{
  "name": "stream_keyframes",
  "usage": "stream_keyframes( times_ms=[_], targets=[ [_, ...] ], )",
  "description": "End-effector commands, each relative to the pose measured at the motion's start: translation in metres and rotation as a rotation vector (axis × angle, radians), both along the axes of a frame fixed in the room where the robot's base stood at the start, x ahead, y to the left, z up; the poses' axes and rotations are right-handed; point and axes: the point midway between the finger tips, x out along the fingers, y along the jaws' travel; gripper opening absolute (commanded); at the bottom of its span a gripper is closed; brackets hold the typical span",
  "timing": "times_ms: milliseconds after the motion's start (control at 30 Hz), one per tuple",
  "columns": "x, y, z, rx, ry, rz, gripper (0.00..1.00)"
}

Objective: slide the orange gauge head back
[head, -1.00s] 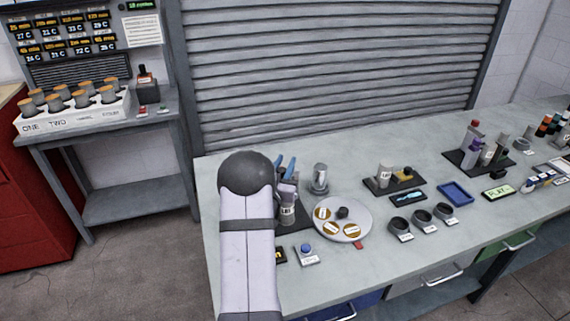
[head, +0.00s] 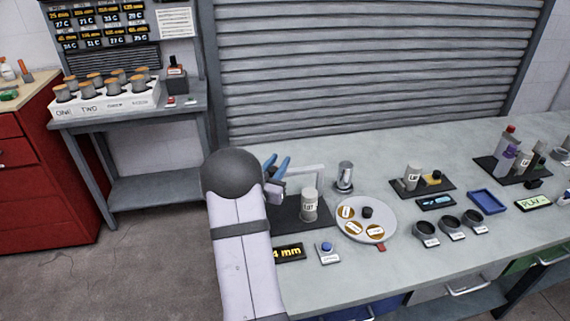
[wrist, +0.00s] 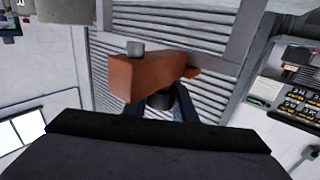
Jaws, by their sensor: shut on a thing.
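The orange gauge head (wrist: 150,75) shows in the wrist view as an orange block with a small grey knob on top. The blue fingers of my gripper (wrist: 168,106) are shut on it, around a dark part at its underside. In the head view my gripper (head: 277,167) is above the left part of a black base plate (head: 290,222) with a pale frame (head: 312,168) behind. The orange head is hidden there behind my arm. A grey labelled cylinder (head: 309,205) stands upright on the plate, right of and apart from my gripper.
Right of the plate are a round tray (head: 380,208) with orange-faced discs and a metal cylinder (head: 345,176). A yellow-lettered display (head: 289,253) and a blue button (head: 327,249) are in front. Bench room is free behind, towards the grey shutter (head: 380,60).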

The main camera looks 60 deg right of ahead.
Motion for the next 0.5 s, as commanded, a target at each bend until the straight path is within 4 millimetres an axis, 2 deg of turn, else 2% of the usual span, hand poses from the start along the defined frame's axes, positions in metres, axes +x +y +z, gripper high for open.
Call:
stream_keyframes(
  times_ms=[133, 167, 200, 233, 500],
  targets=[
    [0.0041, 0.0021, -0.0005, 0.003, 0.002, 0.012, 0.0],
    [0.0042, 0.0022, -0.0006, 0.003, 0.002, 0.012, 0.29],
    [0.0044, 0.0023, -0.0006, 0.003, 0.002, 0.013, 0.39],
    [0.0042, 0.0021, -0.0006, 0.003, 0.002, 0.012, 0.43],
    [0.0025, 0.0014, -0.0006, 0.002, 0.0, 0.008, 0.43]
  ],
)
